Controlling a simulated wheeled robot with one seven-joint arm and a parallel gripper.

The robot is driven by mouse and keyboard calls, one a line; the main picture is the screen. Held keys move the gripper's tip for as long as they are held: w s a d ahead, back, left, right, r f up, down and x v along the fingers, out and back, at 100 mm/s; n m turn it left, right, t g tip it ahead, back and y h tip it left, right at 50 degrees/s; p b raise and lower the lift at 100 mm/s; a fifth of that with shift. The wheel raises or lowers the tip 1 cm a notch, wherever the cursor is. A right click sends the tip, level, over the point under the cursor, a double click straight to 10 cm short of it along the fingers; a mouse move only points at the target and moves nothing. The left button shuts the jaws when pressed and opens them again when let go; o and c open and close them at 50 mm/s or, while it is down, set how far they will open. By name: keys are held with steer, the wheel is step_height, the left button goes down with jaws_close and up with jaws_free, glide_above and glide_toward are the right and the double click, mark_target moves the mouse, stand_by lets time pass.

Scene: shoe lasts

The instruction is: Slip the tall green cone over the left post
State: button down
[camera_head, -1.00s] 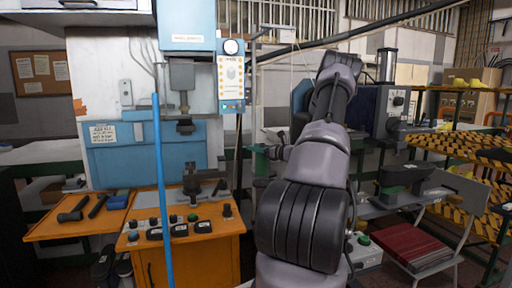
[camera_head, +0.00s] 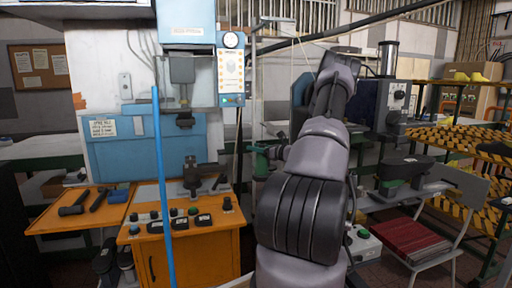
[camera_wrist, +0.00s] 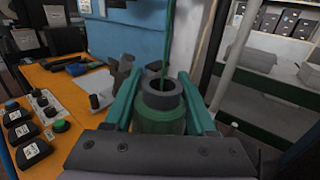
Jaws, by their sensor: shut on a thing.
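My gripper (camera_wrist: 160,90) has two teal fingers, shut on the green cone (camera_wrist: 160,122) between them in the wrist view. The cone is a round green body with a dark grey ring and a hole at the end facing the camera. A thin green line rises behind the ring; I cannot tell what it belongs to. In the head view my gripper (camera_head: 266,154) is small and partly hidden by my arm, just right of the orange bench. On the bench a dark fixture (camera_head: 192,178) stands on a grey plate. I cannot clearly make out which post is the left one.
The orange bench (camera_head: 180,255) carries several push buttons and black-handled tools (camera_head: 85,204). A blue pole (camera_head: 163,200) stands in front of it. A blue press (camera_head: 190,70) rises behind. At the right are a chair with a red seat (camera_head: 408,243) and striped shelves (camera_head: 460,140).

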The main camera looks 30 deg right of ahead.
steer(key=shift+c, duration=0.7)
jaws_free()
steer(key=shift+s, duration=0.1)
steer(key=v, duration=1)
steer(key=shift+s+d, duration=0.15)
steer(key=shift+s, duration=0.15)
